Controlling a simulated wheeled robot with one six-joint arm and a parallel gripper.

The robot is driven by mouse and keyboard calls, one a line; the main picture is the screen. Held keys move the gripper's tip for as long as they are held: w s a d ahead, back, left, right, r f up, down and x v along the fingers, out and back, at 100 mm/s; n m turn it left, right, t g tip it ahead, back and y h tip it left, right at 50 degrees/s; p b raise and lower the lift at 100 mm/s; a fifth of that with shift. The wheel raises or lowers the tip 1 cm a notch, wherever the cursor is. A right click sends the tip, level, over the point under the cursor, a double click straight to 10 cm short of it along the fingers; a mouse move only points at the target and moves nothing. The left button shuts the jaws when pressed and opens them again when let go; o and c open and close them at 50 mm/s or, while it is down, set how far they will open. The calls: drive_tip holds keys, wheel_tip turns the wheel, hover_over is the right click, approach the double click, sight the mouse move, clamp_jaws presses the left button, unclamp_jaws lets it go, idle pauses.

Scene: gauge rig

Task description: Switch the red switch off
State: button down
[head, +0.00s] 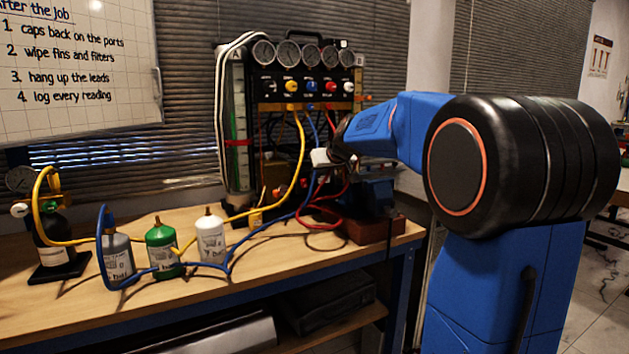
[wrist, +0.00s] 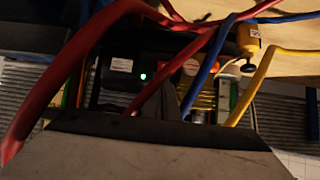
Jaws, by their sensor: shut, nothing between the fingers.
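I cannot make out the red switch for certain in either view. In the wrist view a small reddish patch with a pale round mark (wrist: 191,67) shows behind the hoses, too dim to name. A small green light (wrist: 143,77) glows on a dark box left of it. My arm and hoses hide part of the rig's lower right side.
Red hoses (wrist: 60,80) cross close in front of the wrist camera. A blue hose (wrist: 207,65) and a yellow hose (wrist: 250,85) hang nearby. Grey, green (head: 163,250) and white bottles stand on the wooden bench (head: 205,290). A black cylinder (head: 55,235) stands at far left.

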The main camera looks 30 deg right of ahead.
sight(305, 187)
drive_tip(key=v, duration=0.7)
drive_tip(key=shift+s, duration=0.35)
drive_tip(key=shift+r, duration=0.1)
drive_tip(key=shift+s+a+f, duration=0.1)
drive_tip(key=shift+a+f, duration=0.2)
drive_tip(key=shift+f, duration=0.1)
drive_tip(key=x, duration=1.4)
